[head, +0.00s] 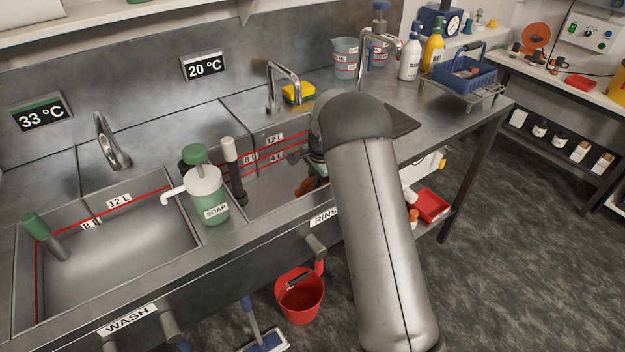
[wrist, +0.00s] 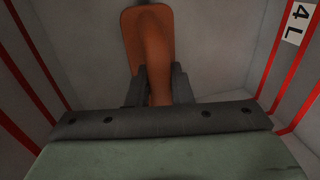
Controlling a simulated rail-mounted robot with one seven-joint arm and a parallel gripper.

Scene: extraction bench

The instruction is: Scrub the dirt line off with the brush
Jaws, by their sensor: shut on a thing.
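My gripper (wrist: 159,88) is shut on the handle of an orange-brown brush (wrist: 148,42) in the wrist view. The brush has a broad, rounded flat end, and its bristles do not show. In the head view the brush (head: 305,187) appears as a small brown patch inside the rinse basin (head: 272,182), and my arm hides most of my gripper. Pale basin walls with red level lines surround the brush in the wrist view. I cannot make out a dirt line apart from these red lines.
The wash basin (head: 120,245) lies to the left. The rinse tap (head: 283,85) and a yellow sponge (head: 298,93) are behind. A red bucket (head: 300,300) is below the bench.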

